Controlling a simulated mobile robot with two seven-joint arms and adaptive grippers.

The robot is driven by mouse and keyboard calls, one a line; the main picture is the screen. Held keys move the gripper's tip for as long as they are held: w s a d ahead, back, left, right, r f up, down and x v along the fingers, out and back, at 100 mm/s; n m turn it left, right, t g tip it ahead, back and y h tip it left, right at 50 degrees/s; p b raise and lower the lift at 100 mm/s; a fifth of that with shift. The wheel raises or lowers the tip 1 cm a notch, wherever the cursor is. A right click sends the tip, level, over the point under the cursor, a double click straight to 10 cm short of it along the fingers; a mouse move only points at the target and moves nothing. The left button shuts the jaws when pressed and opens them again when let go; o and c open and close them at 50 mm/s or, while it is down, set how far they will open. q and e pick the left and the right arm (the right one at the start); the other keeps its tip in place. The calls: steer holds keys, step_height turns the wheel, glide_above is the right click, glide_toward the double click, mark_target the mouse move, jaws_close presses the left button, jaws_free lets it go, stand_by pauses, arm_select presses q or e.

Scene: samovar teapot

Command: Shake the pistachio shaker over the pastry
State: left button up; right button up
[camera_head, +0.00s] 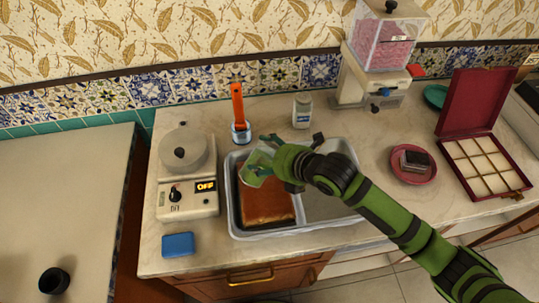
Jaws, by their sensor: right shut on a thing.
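The brown pastry (267,207) lies as a slab in the left part of a metal tray (234,226). My right gripper (275,155) is over the back of the pastry and shut on the pistachio shaker (256,170), a small see-through green container. The shaker looks tilted and is above the pastry's back left part. My arm and gripper cover part of the pastry and the tray. Whether anything is falling from the shaker cannot be told. My left gripper is not in view.
A white appliance with an "OFF" display (205,186) and a blue sponge-like block (178,244) are left. An orange-handled tool (238,105) and white bottle (302,110) stand behind. A pink-filled dispenser (385,45), pink plate (413,176) and open maroon box (478,165) are right.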

steer(key=shift+a+f+m+g+y+b, duration=0.1)
steer(key=shift+f+m+g+y+b, duration=0.4)
steer(key=shift+m+g+y+b, duration=0.45)
steer(key=shift+f+m+g+y+b, duration=0.1)
steer(key=shift+m+g+y+b, duration=0.25)
steer(key=shift+m+y+b, duration=0.4)
steer(key=shift+f+m+y, duration=0.1)
steer(key=shift+m+y, duration=0.3)
steer(key=shift+m, duration=0.1)
steer(key=m+y+b, duration=0.1)
steer(key=b, duration=0.3)
steer(key=d+m+g+y+b, duration=0.1)
steer(key=b, duration=0.4)
steer(key=shift+w+m+g+y, duration=0.3)
steer(key=shift+w+m, duration=0.1)
steer(key=shift+b, duration=0.55)
steer(key=shift+w+r+m+y, duration=0.1)
steer(key=shift+r+m+y, duration=0.2)
steer(key=shift+m, duration=0.1)
